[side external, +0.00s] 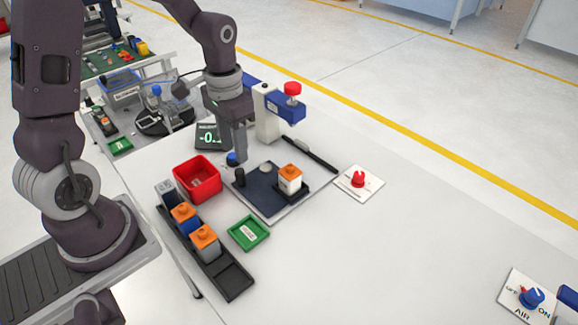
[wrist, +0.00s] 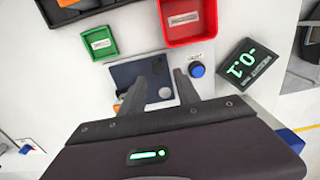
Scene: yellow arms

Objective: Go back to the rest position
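My gripper (side external: 234,150) hangs fingers down near the back left edge of the dark blue plate (side external: 265,199), beside a blue button. In the wrist view its two fingers (wrist: 158,84) stand apart, with nothing seen between them. A white block with an orange top (side external: 290,180) sits in a black holder at the right of the plate. A small black peg (side external: 239,178) and a pale round disc (side external: 265,167) are also on the plate.
A red bin (side external: 197,181), a green tray (side external: 248,233) and a black rack (side external: 232,281) with several blocks stand left and front. A digital display (wrist: 248,65) and a white post with a blue arm and red knob (side external: 292,89) stand behind. The table's right side is mostly clear.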

